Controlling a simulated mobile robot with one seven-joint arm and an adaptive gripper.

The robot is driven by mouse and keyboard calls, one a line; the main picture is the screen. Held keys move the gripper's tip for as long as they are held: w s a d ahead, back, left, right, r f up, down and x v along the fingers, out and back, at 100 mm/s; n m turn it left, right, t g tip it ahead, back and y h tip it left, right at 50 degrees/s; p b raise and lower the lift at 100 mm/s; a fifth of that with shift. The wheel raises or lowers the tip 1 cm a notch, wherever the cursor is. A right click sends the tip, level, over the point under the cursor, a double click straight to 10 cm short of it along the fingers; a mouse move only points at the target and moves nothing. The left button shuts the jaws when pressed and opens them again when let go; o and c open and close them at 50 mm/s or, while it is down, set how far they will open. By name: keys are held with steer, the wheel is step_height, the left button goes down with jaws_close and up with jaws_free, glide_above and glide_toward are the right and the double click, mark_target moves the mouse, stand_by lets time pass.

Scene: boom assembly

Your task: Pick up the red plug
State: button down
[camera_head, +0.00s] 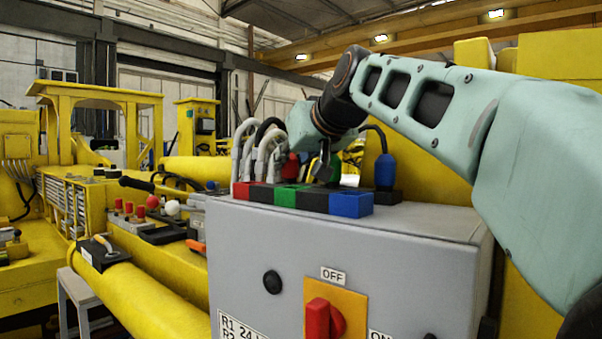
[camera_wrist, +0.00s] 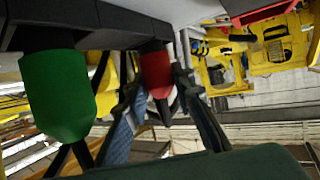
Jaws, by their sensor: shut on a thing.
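The red plug (camera_head: 291,165) shows in the head view behind the row of coloured sockets, partly hidden by my arm. In the wrist view the red plug (camera_wrist: 157,74) lies between the two fingers of my gripper (camera_wrist: 160,92), with its end at a dark socket block. My gripper (camera_head: 319,166) is shut on it. Whether the plug is still seated in the block is hard to tell. The green plug (camera_wrist: 56,96) is just left of the fingers in the wrist view. It also shows in the head view (camera_head: 334,168).
The blue plug (camera_head: 385,171) stands right of my gripper. White cables (camera_head: 245,152) arch close by on the left.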

steer(key=shift+r, duration=0.1)
step_height(320, 180, up, 10)
steer(key=p, duration=0.3)
stand_by(0.5)
steer(key=shift+f, duration=0.2)
